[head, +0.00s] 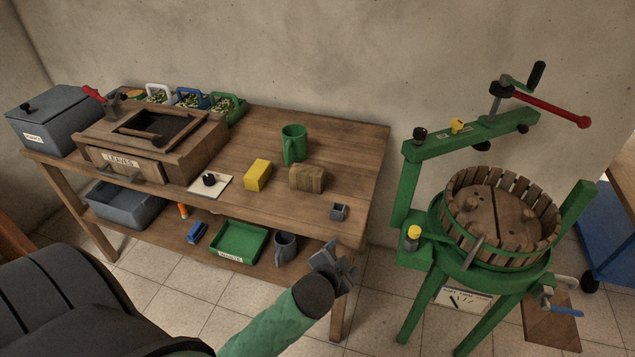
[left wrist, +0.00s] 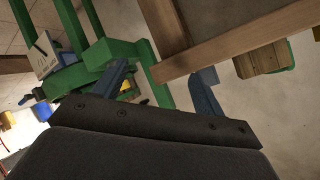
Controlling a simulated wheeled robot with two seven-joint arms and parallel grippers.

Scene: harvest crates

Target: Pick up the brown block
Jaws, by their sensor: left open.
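The brown block (head: 307,178) lies on the wooden table's top, right of the yellow block (head: 257,175) and in front of the green mug (head: 294,143). In the left wrist view the brown block (left wrist: 262,60) shows at the upper right, beyond the table edge, with some green behind it. My left gripper (head: 338,264) is open and empty, in front of the table's right end and apart from the block. Its two fingers (left wrist: 165,68) show spread in the left wrist view with nothing between them. My right gripper is not in view.
The table edge (left wrist: 220,46) lies between my left gripper and the block. A small grey-blue item (head: 339,211) sits near the table's right front corner. The green press (head: 407,210) stands to the right.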

